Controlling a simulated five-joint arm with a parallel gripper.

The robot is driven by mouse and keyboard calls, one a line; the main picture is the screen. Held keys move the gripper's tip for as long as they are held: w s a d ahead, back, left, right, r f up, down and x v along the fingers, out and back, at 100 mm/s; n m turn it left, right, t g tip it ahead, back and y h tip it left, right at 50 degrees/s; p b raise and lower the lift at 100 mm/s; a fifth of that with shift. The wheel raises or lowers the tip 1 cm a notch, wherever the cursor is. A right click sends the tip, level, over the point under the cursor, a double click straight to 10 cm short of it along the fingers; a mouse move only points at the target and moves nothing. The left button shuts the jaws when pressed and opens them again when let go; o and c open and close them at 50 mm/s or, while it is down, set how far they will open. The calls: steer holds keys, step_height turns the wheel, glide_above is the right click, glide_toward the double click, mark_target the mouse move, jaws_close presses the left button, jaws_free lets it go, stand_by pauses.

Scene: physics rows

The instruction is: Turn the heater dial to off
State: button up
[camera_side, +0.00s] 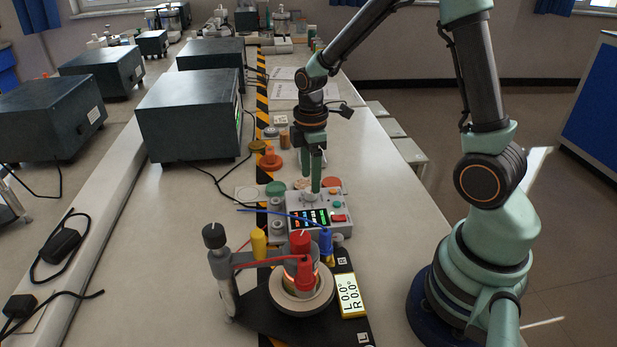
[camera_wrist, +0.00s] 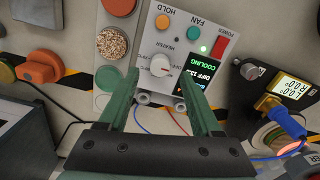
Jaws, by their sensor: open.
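The heater dial (camera_wrist: 160,65) is a round white knob on a grey control box (camera_wrist: 186,22), beside the word HEATER in the wrist view. A small reddish mark shows on the knob; the exact setting is too small to tell. In the side view the dial (camera_side: 309,197) sits at the box's back left, partly by my fingers. My gripper (camera_wrist: 159,80) is open, with one green finger on each side of the dial's near side in the wrist view. It also shows in the side view (camera_side: 315,188), pointing down just above the box. Contact with the dial cannot be told.
The box has a lit display (camera_wrist: 207,66) reading COOLING, an orange HOLD button (camera_wrist: 162,22), a teal FAN button (camera_wrist: 193,33) and a red POWER switch (camera_wrist: 219,46). A black stand with a coil (camera_side: 303,296) and wires is in front. Dark cases (camera_side: 190,115) stand left.

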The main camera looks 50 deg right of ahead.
mark_target(310, 190)
step_height(310, 190, up, 9)
stand_by(0.3)
steer(key=shift+f, duration=0.1)
steer(key=s+a+r+m+t, duration=0.5)
steer(key=s+m, duration=0.4)
steer(key=m, duration=0.2)
steer(key=shift+a+r+t, duration=0.3)
steer(key=shift+a+r, duration=0.45)
steer(key=shift+r, duration=0.65)
